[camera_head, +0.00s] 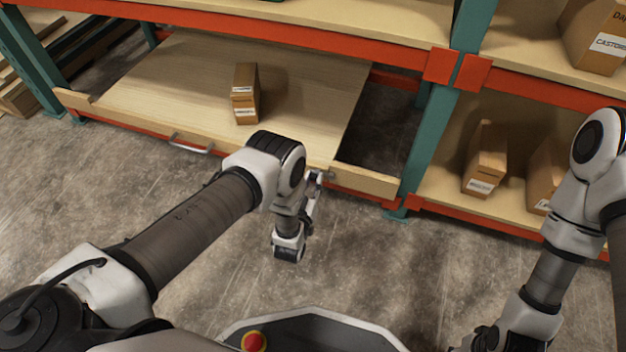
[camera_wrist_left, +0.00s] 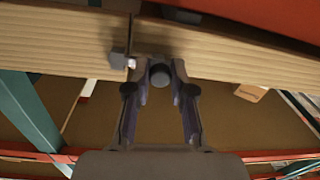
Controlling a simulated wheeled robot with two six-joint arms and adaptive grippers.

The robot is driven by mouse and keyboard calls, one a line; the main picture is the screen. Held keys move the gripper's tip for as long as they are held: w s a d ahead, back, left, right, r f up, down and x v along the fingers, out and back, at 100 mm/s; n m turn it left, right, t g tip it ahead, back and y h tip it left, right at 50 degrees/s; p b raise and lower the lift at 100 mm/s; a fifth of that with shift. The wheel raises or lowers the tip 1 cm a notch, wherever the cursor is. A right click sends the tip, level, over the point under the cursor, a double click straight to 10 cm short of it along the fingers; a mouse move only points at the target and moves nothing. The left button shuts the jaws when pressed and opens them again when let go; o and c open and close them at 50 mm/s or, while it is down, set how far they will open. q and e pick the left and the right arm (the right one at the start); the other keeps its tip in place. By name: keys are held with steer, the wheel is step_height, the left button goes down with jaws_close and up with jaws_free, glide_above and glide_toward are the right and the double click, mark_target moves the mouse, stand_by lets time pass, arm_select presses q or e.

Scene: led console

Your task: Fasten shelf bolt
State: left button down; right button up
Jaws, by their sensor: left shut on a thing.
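The wooden shelf panel (camera_head: 190,85) lies on the lower level of an orange and teal rack, with a metal handle (camera_head: 191,144) on its front. My left gripper (camera_head: 316,181) is at the panel's front right corner, beside a wooden front board (camera_head: 366,180). In the left wrist view, the fingers close around a dark round bolt head (camera_wrist_left: 160,74) in front of the wood. A small metal bracket (camera_wrist_left: 121,61) sits left of it by a seam between two boards. The bolt's shank is hidden. My right gripper (camera_head: 485,341) is partly cut off at the bottom; its fingers are unclear.
A small cardboard box (camera_head: 246,94) stands on the panel. More boxes (camera_head: 485,160) stand on the right bay's lower shelf. A teal upright (camera_head: 428,150) separates the bays. A dark opening (camera_head: 382,125) lies right of the panel. The concrete floor (camera_head: 370,265) in front is clear.

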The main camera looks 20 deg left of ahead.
arm_select(q)
steer(key=c, duration=1)
jaws_free()
steer(key=shift+d, duration=0.3)
steer(key=s, duration=0.7)
steer(key=shift+s, duration=0.25)
